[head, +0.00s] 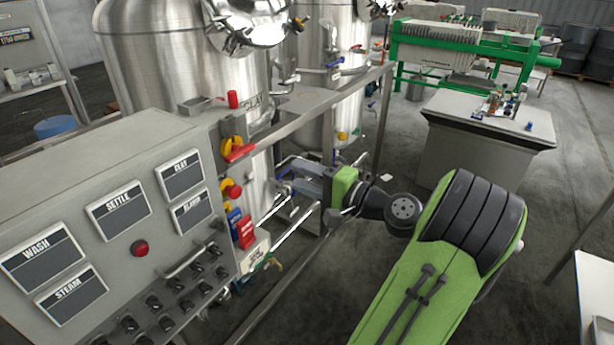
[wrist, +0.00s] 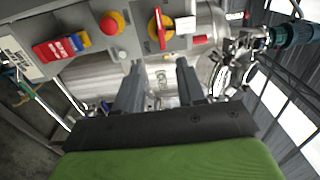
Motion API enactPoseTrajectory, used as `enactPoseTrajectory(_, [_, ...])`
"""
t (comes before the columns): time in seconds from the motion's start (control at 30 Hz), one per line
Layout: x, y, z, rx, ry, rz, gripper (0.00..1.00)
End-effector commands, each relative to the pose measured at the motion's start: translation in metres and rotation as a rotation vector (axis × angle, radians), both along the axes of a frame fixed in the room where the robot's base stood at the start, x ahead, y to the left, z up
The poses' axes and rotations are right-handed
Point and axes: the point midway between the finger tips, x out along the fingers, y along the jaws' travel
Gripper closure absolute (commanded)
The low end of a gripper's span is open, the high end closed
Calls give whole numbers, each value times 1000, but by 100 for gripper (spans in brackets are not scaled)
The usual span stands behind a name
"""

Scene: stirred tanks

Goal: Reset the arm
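My gripper (wrist: 160,85) points away from the wrist camera toward the tanks. Its two grey fingers stand apart with nothing visible between them, so it is open. I cannot tell from these views whether the fingers touch anything. The control panel (head: 125,190) fills the left of the head view, with labels such as WASH, SETTLE and STEAM.
A metal rail and frame (head: 335,105) run beside my gripper. Large steel tanks (head: 180,60) stand behind the panel. A grey bench (head: 480,145) with small items and a green filter press (head: 460,50) stand at the back right.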

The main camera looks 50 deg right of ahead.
Motion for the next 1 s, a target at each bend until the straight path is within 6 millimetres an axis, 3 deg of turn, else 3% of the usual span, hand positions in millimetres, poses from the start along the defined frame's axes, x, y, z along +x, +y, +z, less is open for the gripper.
enactPoseTrajectory(0.17, [-7, 0, 0, 0, -1, 1, 61])
enactPoseTrajectory(0.73, [0, 6, -1, -12, 19, 20, 61])
enactPoseTrajectory(0.87, [36, 52, -13, -110, 168, 147, 61])
enactPoseTrajectory(1.0, [69, 137, -37, -337, 426, 365, 61])
